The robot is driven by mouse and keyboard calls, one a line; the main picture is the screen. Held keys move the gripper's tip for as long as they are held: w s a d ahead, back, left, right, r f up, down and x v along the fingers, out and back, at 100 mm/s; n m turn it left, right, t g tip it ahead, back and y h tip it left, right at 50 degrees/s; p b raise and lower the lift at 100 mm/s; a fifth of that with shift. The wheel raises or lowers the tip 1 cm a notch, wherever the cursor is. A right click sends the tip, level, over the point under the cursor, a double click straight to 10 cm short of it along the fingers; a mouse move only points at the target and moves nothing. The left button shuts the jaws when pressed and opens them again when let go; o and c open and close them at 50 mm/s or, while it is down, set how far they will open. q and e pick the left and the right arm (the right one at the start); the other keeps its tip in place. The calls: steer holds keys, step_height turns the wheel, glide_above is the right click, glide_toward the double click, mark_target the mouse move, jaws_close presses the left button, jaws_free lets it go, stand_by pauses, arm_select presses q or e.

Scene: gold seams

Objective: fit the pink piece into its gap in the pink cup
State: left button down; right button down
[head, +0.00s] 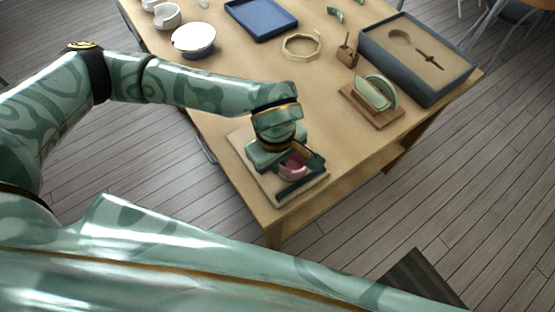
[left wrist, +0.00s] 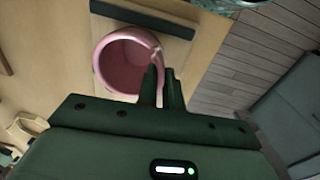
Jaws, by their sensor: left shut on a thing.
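The pink cup (head: 291,172) stands on a light board (head: 262,177) at the table's near corner, partly hidden by my left gripper (head: 310,159). In the left wrist view the cup (left wrist: 103,67) shows its open mouth, with a pale line at the right of its rim. My left gripper (left wrist: 164,82) has its fingers close together at that right side of the rim. It is shut on the pink piece, which is mostly hidden by the fingers; I cannot tell whether the piece sits in the gap. My right gripper is not in view.
A dark bar (left wrist: 142,18) lies beside the cup on the board. Farther off are a green dish in a wooden stand (head: 372,116), a grey box with a tan insert (head: 403,78), an octagonal ring (head: 288,52), a white bowl (head: 194,42) and a blue tray (head: 262,20). The table's middle is clear.

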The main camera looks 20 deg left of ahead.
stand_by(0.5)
arm_select(q)
steer(key=shift+p, duration=0.75)
stand_by(1.2)
steer(key=shift+f, duration=0.4)
stand_by(0.3)
steer(key=shift+r+p, duration=0.1)
steer(key=shift+p, duration=0.2)
stand_by(1.3)
steer(key=shift+f, duration=0.35)
stand_by(1.2)
steer(key=c, duration=1)
jaws_free()
steer(key=shift+r+p, duration=2.25)
steer(key=shift+r, duration=0.75)
